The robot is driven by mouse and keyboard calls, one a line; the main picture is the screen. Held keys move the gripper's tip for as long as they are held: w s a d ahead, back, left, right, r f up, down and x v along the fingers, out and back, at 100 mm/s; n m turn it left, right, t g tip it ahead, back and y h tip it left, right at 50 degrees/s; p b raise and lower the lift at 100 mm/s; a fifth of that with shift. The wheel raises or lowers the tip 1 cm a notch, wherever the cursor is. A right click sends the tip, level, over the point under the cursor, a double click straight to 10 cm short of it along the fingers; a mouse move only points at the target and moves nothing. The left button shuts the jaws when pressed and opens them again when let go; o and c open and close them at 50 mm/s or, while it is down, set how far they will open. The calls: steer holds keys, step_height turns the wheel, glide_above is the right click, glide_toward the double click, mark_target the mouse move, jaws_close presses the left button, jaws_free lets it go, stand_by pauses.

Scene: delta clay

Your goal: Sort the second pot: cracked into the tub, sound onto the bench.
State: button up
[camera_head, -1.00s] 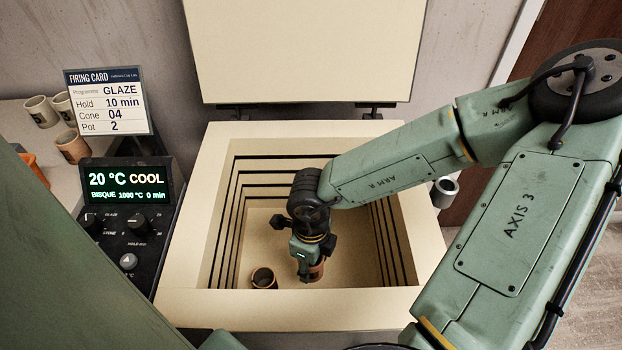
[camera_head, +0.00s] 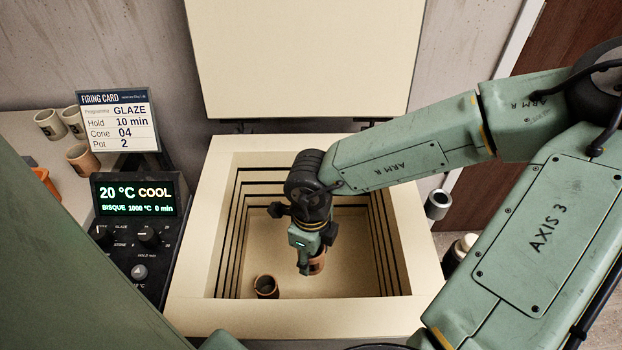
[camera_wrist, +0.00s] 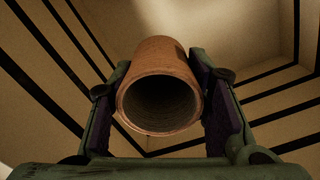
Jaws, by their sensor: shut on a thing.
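My gripper (camera_head: 307,268) is inside the open kiln (camera_head: 190,300), shut on a brown clay pot (camera_head: 317,262). In the wrist view the held pot (camera_wrist: 160,85) sits between both finger pads with its open mouth toward the camera. Its near rim and upper side show no clear crack; the rest is hidden. Another brown pot (camera_head: 266,287) stands on the kiln floor at the front left. The bench (camera_head: 30,150) is at the left. An orange edge (camera_head: 45,182) shows at the far left, mostly hidden; I cannot tell whether it is the tub.
Two pale cups (camera_head: 50,125) and a brown pot (camera_head: 82,159) are on the bench. A firing card (camera_head: 118,120) reads GLAZE, 10 min, 04, pot 2. The control panel (camera_head: 134,195) reads 20 °C COOL. The kiln lid (camera_head: 305,60) stands raised behind.

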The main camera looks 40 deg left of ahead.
step_height(320, 180, up, 14)
steer(key=p, duration=0.1)
steer(key=shift+f, duration=0.2)
stand_by(0.4)
